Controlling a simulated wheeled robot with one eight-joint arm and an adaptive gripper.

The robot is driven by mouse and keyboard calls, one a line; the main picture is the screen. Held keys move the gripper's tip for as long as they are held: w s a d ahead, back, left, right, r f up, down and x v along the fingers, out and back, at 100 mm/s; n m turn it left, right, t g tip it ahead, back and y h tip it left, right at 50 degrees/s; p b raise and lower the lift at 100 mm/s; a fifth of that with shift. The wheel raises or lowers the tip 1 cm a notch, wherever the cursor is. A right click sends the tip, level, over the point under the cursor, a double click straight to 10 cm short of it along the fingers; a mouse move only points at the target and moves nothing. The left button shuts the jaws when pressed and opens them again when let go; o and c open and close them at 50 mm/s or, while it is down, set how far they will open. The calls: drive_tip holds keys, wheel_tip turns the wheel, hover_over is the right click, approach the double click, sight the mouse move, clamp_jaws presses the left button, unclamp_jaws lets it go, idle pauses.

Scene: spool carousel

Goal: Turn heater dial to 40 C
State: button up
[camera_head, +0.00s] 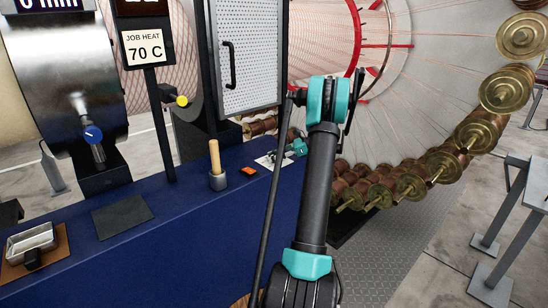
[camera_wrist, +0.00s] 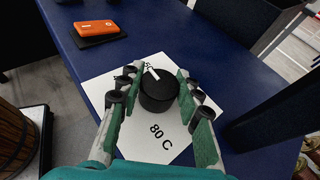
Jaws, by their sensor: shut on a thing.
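The heater dial is a round black knob (camera_wrist: 158,95) on a white card (camera_wrist: 118,88) on the blue bench. In the wrist view a white mark on the knob points up the picture, beside a partly covered number that looks like 60. "80 C" is printed at the near side. My gripper (camera_wrist: 158,80) is shut on the knob, a teal finger on each side. In the head view my gripper (camera_head: 297,147) is low over the card (camera_head: 266,160); the knob is hidden there. A sign (camera_head: 145,48) reads "JOB HEAT 70 C".
An orange box (camera_wrist: 97,28) lies on a dark pad beyond the card. In the head view a wooden-handled tool (camera_head: 215,158) stands in a grey cup left of the card. A perforated cabinet door (camera_head: 246,55) stands behind. Brass spools (camera_head: 410,185) line the carousel at right.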

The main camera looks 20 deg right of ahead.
drive_tip(key=shift+n+g+y, duration=0.4)
drive_tip(key=shift+n+g, duration=1.2)
drive_tip(key=shift+g, duration=0.3)
drive_tip(key=o, duration=1.2)
drive_tip(key=shift+a, duration=0.1)
wheel_tip(320, 180, up, 10)
drive_tip(key=shift+f, duration=0.1)
drive_tip(key=shift+w, duration=0.1)
